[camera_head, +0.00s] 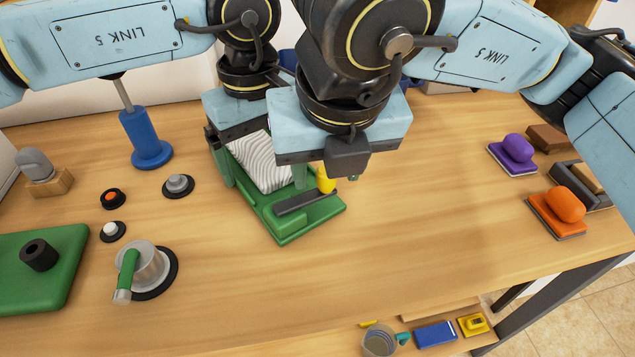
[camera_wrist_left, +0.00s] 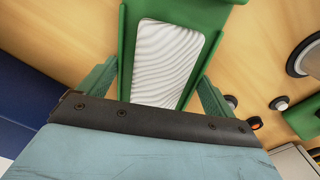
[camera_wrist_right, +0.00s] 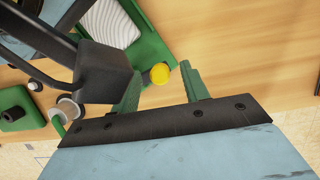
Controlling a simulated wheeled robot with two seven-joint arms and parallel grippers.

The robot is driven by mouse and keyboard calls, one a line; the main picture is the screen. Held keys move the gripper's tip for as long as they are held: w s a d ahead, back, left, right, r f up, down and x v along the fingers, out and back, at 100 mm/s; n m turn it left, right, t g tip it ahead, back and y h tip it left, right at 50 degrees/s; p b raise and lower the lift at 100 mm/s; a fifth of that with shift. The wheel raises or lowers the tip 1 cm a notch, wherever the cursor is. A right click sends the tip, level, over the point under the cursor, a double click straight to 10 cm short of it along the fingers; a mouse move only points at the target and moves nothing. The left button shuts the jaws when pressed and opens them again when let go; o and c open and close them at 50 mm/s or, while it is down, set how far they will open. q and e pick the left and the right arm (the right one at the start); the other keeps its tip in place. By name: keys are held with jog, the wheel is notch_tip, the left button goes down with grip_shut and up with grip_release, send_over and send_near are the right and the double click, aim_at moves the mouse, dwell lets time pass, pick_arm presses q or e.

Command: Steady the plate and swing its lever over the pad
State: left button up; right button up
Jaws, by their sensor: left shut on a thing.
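The green plate (camera_head: 290,226) lies on the table with a white, wavy-striped pad (camera_head: 262,160) on its far part. The pad also shows in the left wrist view (camera_wrist_left: 168,62). A dark grey lever (camera_head: 305,202) lies across the plate's near part, off the pad, with a yellow knob (camera_head: 326,180) at its right end. My left gripper (camera_wrist_left: 160,72) is shut on the plate's far end, one finger along each side. My right gripper (camera_wrist_right: 163,82) is open, its fingers on either side of the yellow knob (camera_wrist_right: 159,73). Whether they touch it cannot be told.
A blue post (camera_head: 145,138) stands left of my left gripper. Purple (camera_head: 517,148) and orange (camera_head: 565,204) handled blocks are at right. The table right of the plate is clear.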

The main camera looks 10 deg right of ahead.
jog(key=v, duration=1.2)
dwell(0.3)
jog(key=shift+c, duration=1.1)
jog(key=shift+w+d+f+n+g+y, duration=0.1)
jog(key=shift+w+f+n+g+y, duration=0.55)
jog(key=shift+f+n, duration=1.75)
jog(key=shift+w+d+f+n+g+y, duration=0.1)
jog(key=shift+w+f+n+g+y, duration=0.5)
jog(key=shift+f+n, duration=1.8)
jog(key=shift+w+d+f+n+g+y, duration=0.1)
jog(key=shift+w+f+n+g+y, duration=0.55)
jog(key=shift+n, duration=3.15)
jog(key=shift+w+f+t, duration=0.15)
jog(key=shift+f+t, duration=0.15)
